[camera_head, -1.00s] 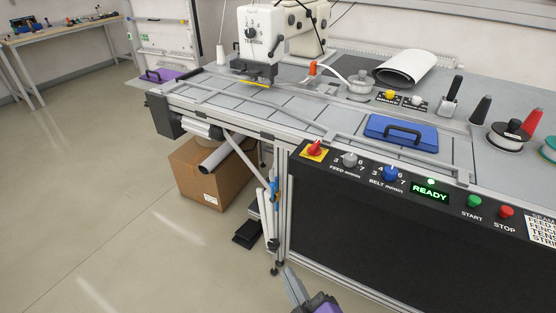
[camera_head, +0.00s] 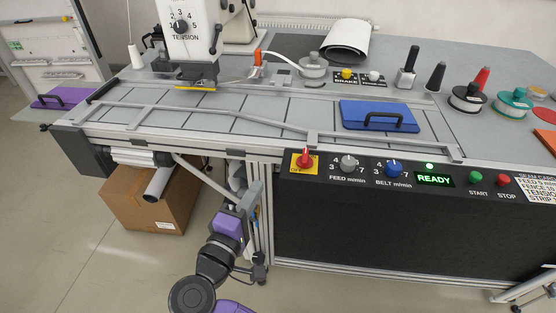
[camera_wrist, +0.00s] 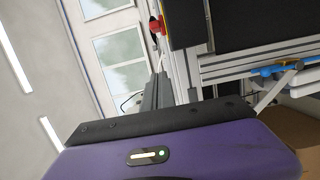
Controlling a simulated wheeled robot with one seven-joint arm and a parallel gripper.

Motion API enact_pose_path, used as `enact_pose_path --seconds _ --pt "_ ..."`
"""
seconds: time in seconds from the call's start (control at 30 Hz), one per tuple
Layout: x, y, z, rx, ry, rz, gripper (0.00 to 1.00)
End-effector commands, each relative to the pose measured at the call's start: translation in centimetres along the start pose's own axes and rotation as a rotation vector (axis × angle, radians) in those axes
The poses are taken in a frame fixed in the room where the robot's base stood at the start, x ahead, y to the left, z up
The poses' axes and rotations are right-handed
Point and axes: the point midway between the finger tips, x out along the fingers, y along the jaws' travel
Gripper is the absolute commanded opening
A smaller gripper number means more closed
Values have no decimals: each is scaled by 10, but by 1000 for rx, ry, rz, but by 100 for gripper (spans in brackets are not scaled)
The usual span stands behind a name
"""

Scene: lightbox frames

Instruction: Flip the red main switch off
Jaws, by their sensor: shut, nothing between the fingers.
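The red main switch (camera_head: 305,158) is a knob on a yellow plate at the left end of the black control panel (camera_head: 390,222). The knob stands about upright; its label is too small to read. My gripper (camera_head: 253,188) is shut and empty, low in front of the machine, below and left of the switch and apart from it. In the wrist view the grey fingers of my gripper (camera_wrist: 157,84) point up the picture, and the red switch (camera_wrist: 156,24) shows beyond their tips. The READY display (camera_head: 434,180) is lit green.
Grey and blue dials, then green START (camera_head: 475,177) and red STOP (camera_head: 503,180) buttons sit right of the switch. A frame post (camera_head: 262,200) stands close beside my gripper. A cardboard box (camera_head: 150,208) is on the floor at left. Open floor lies in front of the panel.

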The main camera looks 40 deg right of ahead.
Motion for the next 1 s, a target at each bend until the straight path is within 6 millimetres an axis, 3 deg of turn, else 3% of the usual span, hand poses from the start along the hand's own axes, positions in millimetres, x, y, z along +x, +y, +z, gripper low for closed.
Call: enact_pose_path --seconds 0.13,0.57,0.67,1.0 --pt "0 -1 8 -11 -33 -5 0" --pt "7 -1 8 -14 -31 -7 0" --pt "19 -1 9 -14 -32 -7 0" --pt "85 0 11 -14 -33 -7 0"
